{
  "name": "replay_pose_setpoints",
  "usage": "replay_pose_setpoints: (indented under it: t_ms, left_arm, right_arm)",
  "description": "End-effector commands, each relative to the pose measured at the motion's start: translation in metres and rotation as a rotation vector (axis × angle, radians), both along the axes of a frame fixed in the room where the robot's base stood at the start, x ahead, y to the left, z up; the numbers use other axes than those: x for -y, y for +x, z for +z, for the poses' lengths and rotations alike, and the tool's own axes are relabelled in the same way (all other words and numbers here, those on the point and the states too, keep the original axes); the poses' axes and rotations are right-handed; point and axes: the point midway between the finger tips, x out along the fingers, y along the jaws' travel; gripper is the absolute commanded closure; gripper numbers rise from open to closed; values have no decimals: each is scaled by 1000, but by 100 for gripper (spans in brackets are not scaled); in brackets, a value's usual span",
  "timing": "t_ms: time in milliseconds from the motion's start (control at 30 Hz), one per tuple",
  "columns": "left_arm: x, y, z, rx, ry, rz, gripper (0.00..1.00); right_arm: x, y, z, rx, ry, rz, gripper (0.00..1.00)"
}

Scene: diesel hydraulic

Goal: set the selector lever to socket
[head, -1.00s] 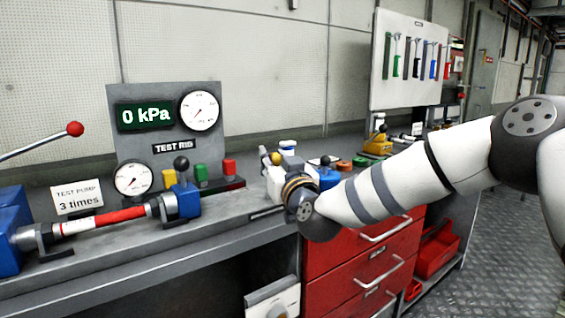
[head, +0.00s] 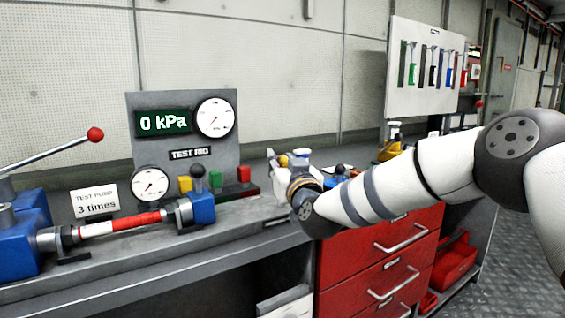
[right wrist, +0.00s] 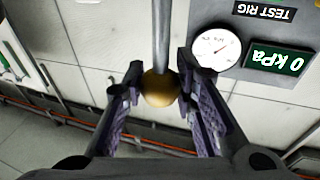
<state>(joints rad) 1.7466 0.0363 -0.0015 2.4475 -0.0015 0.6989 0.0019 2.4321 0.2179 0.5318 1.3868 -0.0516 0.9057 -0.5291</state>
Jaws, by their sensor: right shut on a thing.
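A lever with a brass ball knob (right wrist: 160,90) on a grey rod (right wrist: 161,35) shows in the right wrist view. My right gripper (right wrist: 160,83) is shut on that knob, with a finger on each side of it. My left gripper is not in view.
A test rig panel (head: 182,130) with a 0 kPa display stands left of my right gripper. A blue block with a black knob (head: 197,172) and a test pump (head: 25,235) are in front. Red drawers (head: 375,250) are below my right arm.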

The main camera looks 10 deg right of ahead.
Motion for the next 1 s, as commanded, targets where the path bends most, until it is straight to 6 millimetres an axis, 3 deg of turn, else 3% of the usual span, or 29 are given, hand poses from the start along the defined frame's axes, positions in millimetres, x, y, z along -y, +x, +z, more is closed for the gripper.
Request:
replay_pose_setpoints:
  t_ms: [100,133,200,567,1000]
  left_arm:
    - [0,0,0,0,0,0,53]
    - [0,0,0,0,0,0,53]
    - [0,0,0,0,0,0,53]
    - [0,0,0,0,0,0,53]
    - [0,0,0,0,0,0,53]
  right_arm:
    - [-3,0,0,1,-2,5,100]
    - [-3,0,0,1,-2,5,68]
    - [-2,0,0,0,-2,5,53]
    - [-1,-5,-2,-2,-2,3,53]
    - [6,-104,-15,-1,-2,5,53]
